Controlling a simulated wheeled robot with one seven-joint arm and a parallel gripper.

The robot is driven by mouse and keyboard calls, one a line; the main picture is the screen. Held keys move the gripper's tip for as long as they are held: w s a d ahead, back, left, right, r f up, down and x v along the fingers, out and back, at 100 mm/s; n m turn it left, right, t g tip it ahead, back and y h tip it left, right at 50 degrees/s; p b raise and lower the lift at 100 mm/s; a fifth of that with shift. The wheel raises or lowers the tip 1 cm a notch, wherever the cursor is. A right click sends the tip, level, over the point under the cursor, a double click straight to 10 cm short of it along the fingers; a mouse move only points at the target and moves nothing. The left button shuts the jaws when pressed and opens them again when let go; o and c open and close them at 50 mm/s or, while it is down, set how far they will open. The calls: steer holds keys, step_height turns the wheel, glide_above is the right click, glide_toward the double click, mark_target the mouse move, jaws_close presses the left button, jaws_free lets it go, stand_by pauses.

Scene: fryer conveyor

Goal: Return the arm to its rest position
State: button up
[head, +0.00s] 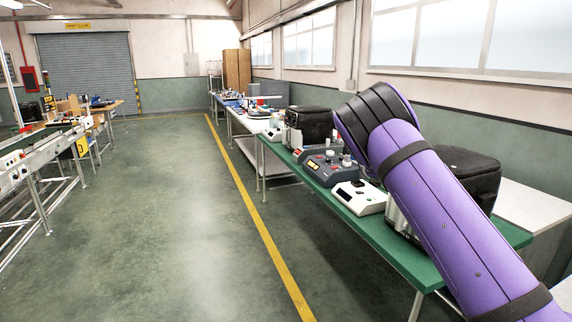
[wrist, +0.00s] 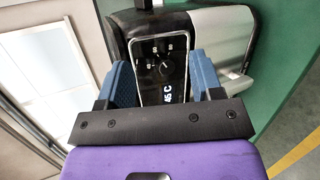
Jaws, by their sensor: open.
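My purple arm (head: 440,215) rises from the lower right of the head view and bends at a black joint above the green table (head: 395,250). My gripper is hidden in the head view. In the wrist view my gripper (wrist: 163,78) has two blue fingers apart, with nothing visibly held. A control panel (wrist: 163,55) with a dial and a lit temperature display shows between the fingers, on a black and silver appliance (wrist: 228,38). I cannot tell how far the fingers are from it.
On the green table stand a black-topped fryer (head: 310,125), a grey control box (head: 328,168) and a white one (head: 358,197). Another black appliance (head: 468,170) is partly behind my arm. A conveyor (head: 40,155) stands at left. The floor between is clear.

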steer(key=s+a+r+m+y, duration=0.1)
steer(key=s+a+r+y, duration=0.15)
steer(key=s+r, duration=0.45)
steer(key=s+a+r+m+t+y, duration=0.1)
steer(key=s+r+m+y, duration=0.2)
steer(key=s, duration=0.7)
steer(key=s+a+r+y, duration=0.2)
steer(key=s+r+y, duration=0.3)
steer(key=s, duration=0.4)
steer(key=s+a+r+t+y, duration=0.1)
steer(key=s+a, duration=0.4)
steer(key=s, duration=0.7)
steer(key=s+a+r+t+y, duration=0.1)
steer(key=s+a, duration=0.4)
steer(key=s, duration=0.7)
steer(key=shift+r+n+t+y, duration=0.35)
steer(key=shift+r+t, duration=0.2)
steer(key=shift+t, duration=0.25)
